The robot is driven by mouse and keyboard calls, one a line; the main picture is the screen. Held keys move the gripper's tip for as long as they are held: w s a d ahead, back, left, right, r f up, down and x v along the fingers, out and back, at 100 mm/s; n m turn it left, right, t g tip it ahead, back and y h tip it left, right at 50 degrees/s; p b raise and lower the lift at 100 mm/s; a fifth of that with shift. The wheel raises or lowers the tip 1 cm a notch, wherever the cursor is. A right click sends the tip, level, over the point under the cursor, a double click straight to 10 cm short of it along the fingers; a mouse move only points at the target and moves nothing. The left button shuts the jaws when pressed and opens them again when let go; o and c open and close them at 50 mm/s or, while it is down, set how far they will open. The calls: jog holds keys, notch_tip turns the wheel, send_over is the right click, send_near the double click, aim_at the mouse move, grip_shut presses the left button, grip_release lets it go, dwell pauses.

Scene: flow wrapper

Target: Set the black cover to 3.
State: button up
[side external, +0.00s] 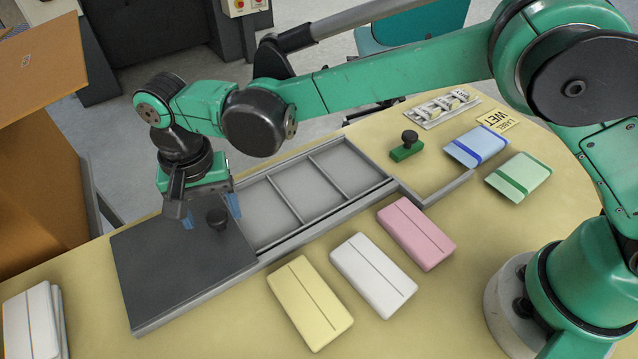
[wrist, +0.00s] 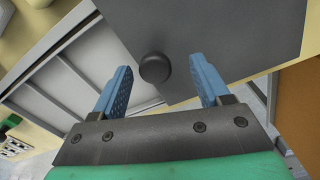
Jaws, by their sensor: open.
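The black cover (side external: 180,266) is a flat dark plate lying over the left end of the grey tray (side external: 318,228). Its round black knob (side external: 217,218) stands near the cover's right edge. In the wrist view the cover (wrist: 225,35) is at the top and its knob (wrist: 154,68) shows between the fingers. My gripper (side external: 212,211) is open over the cover, its blue fingers on either side of the knob. In the wrist view my gripper (wrist: 160,88) appears apart from the knob on both sides. No numbers are readable on the tray.
Right of the cover the tray has open, empty compartments (side external: 268,207) split by thin dividers. Yellow (side external: 310,302), white (side external: 373,275) and pink (side external: 416,233) packs lie in front. A green stamp (side external: 406,148), blue pack (side external: 476,147) and green pack (side external: 518,177) are at right.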

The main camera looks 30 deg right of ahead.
notch_tip(320, 180, up, 6)
jog(key=shift+f, duration=0.25)
jog(key=shift+w+d+r, duration=0.1)
jog(key=shift+d+r, duration=0.1)
jog(key=shift+d, duration=0.1)
jog(key=s+d+r+n+t+y, duration=0.1)
jog(key=d+r+t, duration=0.15)
jog(key=d, duration=0.75)
jog(key=s+d+r+n+t, duration=0.15)
jog(key=d+r, duration=0.25)
jog(key=d, duration=0.6)
jog(key=s+d+f+n+t+h, duration=0.1)
jog(key=s+d+f+t, duration=0.2)
jog(key=s+d, duration=0.3)
jog(key=shift+d, duration=0.85)
